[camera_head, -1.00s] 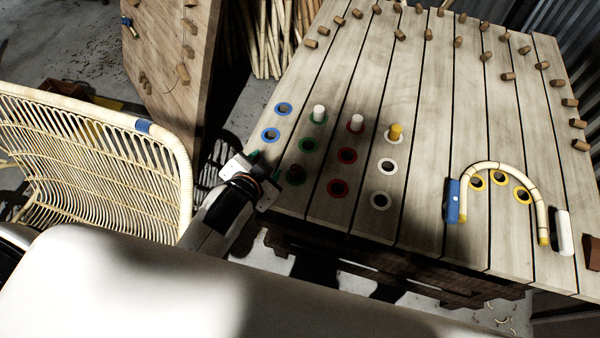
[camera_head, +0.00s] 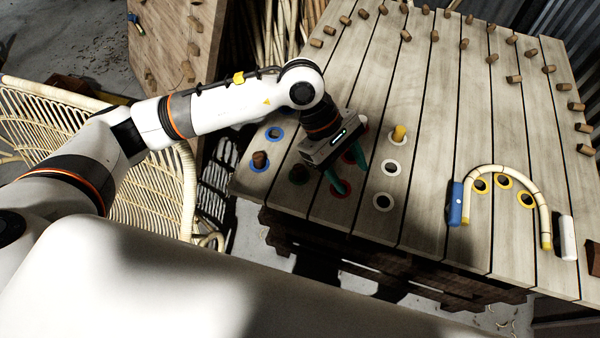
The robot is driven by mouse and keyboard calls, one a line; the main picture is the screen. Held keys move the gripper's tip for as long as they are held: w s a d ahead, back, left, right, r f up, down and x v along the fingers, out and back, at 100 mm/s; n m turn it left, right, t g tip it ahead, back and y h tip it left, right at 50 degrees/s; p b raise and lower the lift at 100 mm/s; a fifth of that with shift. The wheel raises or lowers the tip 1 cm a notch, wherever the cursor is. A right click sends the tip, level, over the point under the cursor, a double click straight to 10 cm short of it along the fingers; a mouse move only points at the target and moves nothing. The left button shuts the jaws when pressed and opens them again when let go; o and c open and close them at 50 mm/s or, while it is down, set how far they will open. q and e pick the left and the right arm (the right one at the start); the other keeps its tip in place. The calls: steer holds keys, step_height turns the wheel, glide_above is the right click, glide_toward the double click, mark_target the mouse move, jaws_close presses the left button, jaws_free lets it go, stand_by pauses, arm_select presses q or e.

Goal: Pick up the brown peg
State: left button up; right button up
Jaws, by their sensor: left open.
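A short brown peg (camera_head: 259,159) stands upright in a blue-ringed hole near the left front corner of the slatted table. My left gripper (camera_head: 350,173) is to the right of this peg, over the red-ringed holes, pointing down. Its two teal fingers are apart, and I see nothing between them. The left gripper and forearm hide some of the holes and the white pegs. My right gripper is not in view.
A yellow peg (camera_head: 399,133) stands in a white-ringed hole. A bent rattan piece (camera_head: 495,170) lies between a blue block (camera_head: 456,204) and a white block (camera_head: 567,237). Several wooden pegs line the table's far edges. A rattan chair back (camera_head: 125,185) is at the left.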

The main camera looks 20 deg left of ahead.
arm_select(q)
steer(key=w+a+f+m+t+y, duration=0.15)
steer(key=w+a+y, duration=0.4)
steer(key=a, duration=0.65)
steer(key=p, duration=0.2)
glide_above(299, 167)
steer(key=shift+y, duration=0.45)
step_height(299, 167, down, 5)
steer(key=shift+a+r, duration=0.1)
step_height(299, 167, down, 6)
steer(key=shift+s+r+p, duration=0.15)
steer(key=shift+r+p, duration=0.1)
steer(key=shift+p, duration=0.5)
steer(key=shift+f, duration=0.4)
steer(key=shift+c, duration=0.5)
steer(key=c, duration=1)
steer(key=shift+o, duration=0.2)
steer(key=shift+r, duration=0.1)
